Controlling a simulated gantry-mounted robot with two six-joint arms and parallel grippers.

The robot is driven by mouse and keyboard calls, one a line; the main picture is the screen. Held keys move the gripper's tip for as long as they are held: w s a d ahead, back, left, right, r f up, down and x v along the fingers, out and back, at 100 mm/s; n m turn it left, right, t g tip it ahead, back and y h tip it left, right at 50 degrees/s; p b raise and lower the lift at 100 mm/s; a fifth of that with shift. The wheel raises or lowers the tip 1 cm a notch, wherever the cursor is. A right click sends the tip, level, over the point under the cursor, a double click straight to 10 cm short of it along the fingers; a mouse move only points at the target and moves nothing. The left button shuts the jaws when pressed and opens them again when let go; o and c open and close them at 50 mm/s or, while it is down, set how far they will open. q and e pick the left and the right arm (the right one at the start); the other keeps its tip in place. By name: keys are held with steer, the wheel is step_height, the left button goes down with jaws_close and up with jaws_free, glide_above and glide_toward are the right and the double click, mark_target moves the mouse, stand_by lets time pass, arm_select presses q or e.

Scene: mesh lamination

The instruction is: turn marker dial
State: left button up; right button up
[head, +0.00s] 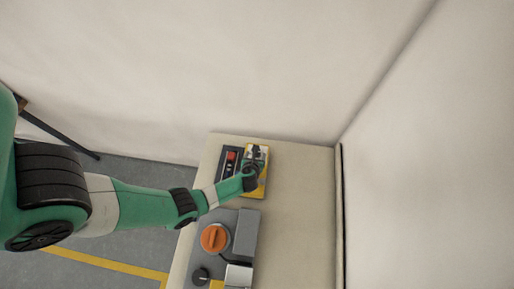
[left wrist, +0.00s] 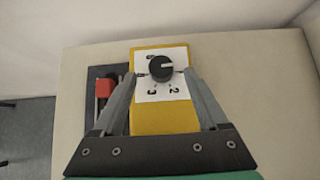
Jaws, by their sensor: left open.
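The marker dial is a black round knob (left wrist: 161,68) with a white pointer line, on a white numbered plate (left wrist: 178,92) on a yellow box (left wrist: 165,121). In the left wrist view the line points right. The digits 2 and 3 show below the knob. In the head view the yellow box (head: 262,187) is at the far end of the table, partly hidden by my gripper. My left gripper (left wrist: 160,74) is open, with one finger on each side of the knob. I cannot tell whether the fingertips touch it. My right gripper is not in view.
A dark panel with a red block (left wrist: 104,88) stands left of the yellow box. Nearer on the beige table (head: 300,215) is a grey unit with an orange knob (head: 214,238) and a black knob (head: 201,276). The table's right side is clear, beside a wall.

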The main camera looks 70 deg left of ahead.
arm_select(q)
steer(key=b+x, duration=0.2)
steer(key=x, duration=0.3)
steer(key=shift+f, duration=0.15)
steer(key=shift+w+a+f+b, duration=0.1)
steer(key=shift+w+a+b, duration=0.05)
steer(key=shift+b, duration=0.2)
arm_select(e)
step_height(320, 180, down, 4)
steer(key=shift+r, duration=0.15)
arm_select(q)
jaws_close()
